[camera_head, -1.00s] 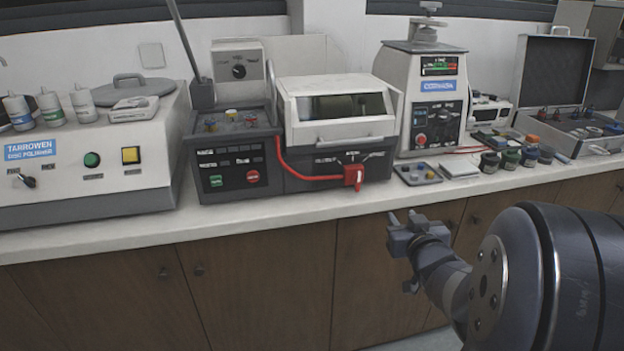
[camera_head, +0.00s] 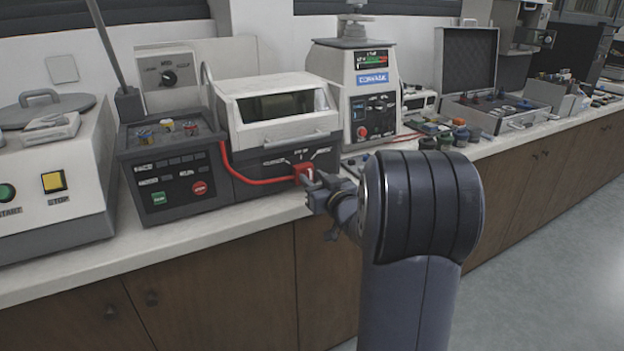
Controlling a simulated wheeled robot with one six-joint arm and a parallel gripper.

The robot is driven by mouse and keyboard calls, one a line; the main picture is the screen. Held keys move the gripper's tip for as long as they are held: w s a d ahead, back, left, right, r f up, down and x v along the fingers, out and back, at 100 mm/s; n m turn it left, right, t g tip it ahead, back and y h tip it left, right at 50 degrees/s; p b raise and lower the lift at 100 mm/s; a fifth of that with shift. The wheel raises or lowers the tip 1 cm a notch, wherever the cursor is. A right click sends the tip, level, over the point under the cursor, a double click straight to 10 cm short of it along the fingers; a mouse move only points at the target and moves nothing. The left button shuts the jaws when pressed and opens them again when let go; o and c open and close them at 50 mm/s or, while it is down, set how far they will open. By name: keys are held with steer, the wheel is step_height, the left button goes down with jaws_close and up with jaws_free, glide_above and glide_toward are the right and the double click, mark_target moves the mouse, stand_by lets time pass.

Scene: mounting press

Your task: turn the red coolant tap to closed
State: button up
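The red coolant tap (camera_head: 304,170) sits low on the right part of the grey front of the cut-off machine (camera_head: 267,149), under a label with white markings. A red hose (camera_head: 249,181) runs to it from the left. My gripper (camera_head: 309,184) is just in front of the tap in the picture and covers its lower part. I cannot tell whether the fingers touch the tap, or whether they are open or closed around it. The tap's exact handle angle is partly hidden.
A control box (camera_head: 172,167) with green and red buttons stands left of the machine. A white press (camera_head: 361,93) stands to the right, with dark jars (camera_head: 445,139) and an open case (camera_head: 470,75) beyond it. The worktop's front edge (camera_head: 215,222) runs below my gripper.

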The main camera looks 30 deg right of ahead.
steer(key=shift+w, duration=0.65)
steer(key=shift+c, duration=0.5)
jaws_close()
